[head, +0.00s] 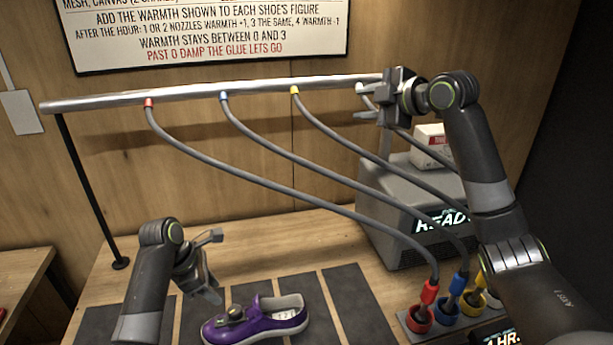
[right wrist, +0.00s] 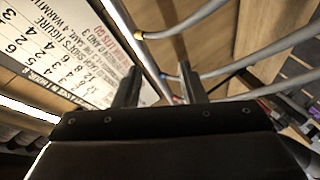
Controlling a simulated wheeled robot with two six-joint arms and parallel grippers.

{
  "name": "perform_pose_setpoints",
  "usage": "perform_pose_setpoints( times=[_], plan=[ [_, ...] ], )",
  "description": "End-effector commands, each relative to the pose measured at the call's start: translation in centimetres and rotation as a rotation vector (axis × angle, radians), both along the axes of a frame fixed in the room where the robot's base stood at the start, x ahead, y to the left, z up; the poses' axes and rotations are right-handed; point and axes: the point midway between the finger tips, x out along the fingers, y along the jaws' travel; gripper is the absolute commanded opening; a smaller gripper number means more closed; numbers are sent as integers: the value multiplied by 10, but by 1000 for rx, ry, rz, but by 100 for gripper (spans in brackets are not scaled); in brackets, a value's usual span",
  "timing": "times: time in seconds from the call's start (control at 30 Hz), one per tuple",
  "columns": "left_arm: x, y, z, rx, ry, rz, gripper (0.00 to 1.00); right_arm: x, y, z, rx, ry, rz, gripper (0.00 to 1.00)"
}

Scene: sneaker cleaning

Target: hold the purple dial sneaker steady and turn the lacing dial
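The purple dial sneaker (head: 262,322) lies on a dark mat at the front of the bench, its light inside showing at the right end. Its lacing dial (head: 235,313) is a small, dark and brassy piece on top, toward the left. My left gripper (head: 213,266) is open and empty, just above and left of the sneaker, apart from it. My right gripper (head: 362,102) is open, high up by the right end of the metal rail, far from the sneaker. In the right wrist view its two fingers (right wrist: 160,85) stand apart with no sneaker between them.
A metal rail (head: 250,89) carries grey hoses that droop across the bench to red, blue and yellow nozzle holders (head: 447,312) at right. A grey box (head: 400,198) with a lit sign stands behind them. Dark mats (head: 358,300) beside the sneaker are bare.

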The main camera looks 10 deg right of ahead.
Motion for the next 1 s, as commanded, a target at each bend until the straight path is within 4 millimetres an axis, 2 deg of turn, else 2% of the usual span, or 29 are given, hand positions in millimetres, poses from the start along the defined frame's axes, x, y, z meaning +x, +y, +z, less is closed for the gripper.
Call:
perform_pose_setpoints(
  times=[0.03,0.2,0.27,0.4,0.5,0.6,0.7,0.83,1.0],
  plan=[
    [0,0,0,0,0,0,36,3,11,-32,-2,72,6,37],
    [0,0,0,0,0,0,36,-1,42,-130,-31,304,24,37],
    [0,0,0,0,0,0,36,-7,54,-163,-42,385,34,37],
    [0,0,0,0,0,0,36,-30,85,-238,-69,582,65,37],
    [0,0,0,0,0,0,36,-53,107,-283,-88,716,91,37],
    [0,0,0,0,0,0,36,-76,127,-319,-107,831,117,37],
    [0,0,0,0,0,0,36,-96,142,-344,-121,920,138,37],
    [0,0,0,0,0,0,36,-113,154,-362,-133,989,155,37],
    [0,0,0,0,0,0,36,-119,161,-375,-138,1017,164,37]
  ],
)
